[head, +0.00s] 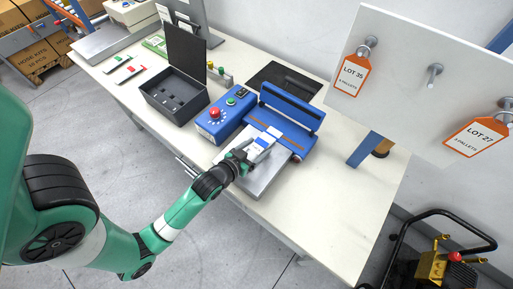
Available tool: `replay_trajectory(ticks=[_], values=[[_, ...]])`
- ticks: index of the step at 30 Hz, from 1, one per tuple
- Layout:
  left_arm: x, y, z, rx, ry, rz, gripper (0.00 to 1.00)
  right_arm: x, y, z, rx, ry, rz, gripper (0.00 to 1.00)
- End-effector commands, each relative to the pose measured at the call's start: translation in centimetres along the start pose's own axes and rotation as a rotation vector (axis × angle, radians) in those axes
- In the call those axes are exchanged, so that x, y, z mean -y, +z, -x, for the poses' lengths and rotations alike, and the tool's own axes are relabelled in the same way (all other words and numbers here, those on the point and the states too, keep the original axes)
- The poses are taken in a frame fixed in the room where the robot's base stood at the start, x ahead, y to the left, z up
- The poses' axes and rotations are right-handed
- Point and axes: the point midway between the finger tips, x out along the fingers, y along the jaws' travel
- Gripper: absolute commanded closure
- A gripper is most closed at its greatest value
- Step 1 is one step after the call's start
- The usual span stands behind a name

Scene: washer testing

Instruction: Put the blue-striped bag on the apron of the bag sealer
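The blue bag sealer (232,119) stands on the white table, with its blue lid bar raised. Its grey metal apron (267,180) extends from its front. The white bag with a blue stripe (262,146) is at the apron's upper part, close to the sealing edge. I cannot tell whether it rests flat on the apron or is held slightly above it. My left gripper (246,157) is at the bag's near left end, over the apron. Its fingers are small and partly hidden, so their opening is unclear. My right gripper is not in view.
An open dark case (174,99) stands left of the sealer. A black mat (286,80) lies behind it. A white board with orange lot tags (352,76) rises at the right. The table's (341,228) front right part is clear.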

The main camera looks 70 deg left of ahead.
Motion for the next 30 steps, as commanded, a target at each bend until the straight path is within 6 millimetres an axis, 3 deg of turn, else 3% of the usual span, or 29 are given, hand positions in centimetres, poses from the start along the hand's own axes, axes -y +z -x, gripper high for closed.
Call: replay_trajectory(ticks=[1, 3, 14, 17, 24, 30], values=[[0.0, 0.0, 0.0, 0.0, 0.0, 0.0, 0.11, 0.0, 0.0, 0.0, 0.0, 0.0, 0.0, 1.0], [0.0, 0.0, 0.0, 0.0, 0.0, 0.0, 0.0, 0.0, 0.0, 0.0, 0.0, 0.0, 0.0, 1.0], [0.0, -0.2, 0.5, 0.002, 0.0, 0.0, 0.0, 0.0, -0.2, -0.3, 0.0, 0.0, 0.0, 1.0], [0.0, -0.3, 2.1, 0.002, 0.001, -0.001, 0.0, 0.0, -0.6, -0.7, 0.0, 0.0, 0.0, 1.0], [-0.1, -0.2, 8.0, 0.005, 0.002, -0.003, 0.0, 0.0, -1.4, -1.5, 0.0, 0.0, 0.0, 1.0], [-0.1, -0.1, 11.3, 0.003, 0.002, -0.002, 0.0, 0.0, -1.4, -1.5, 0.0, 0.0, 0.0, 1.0]])
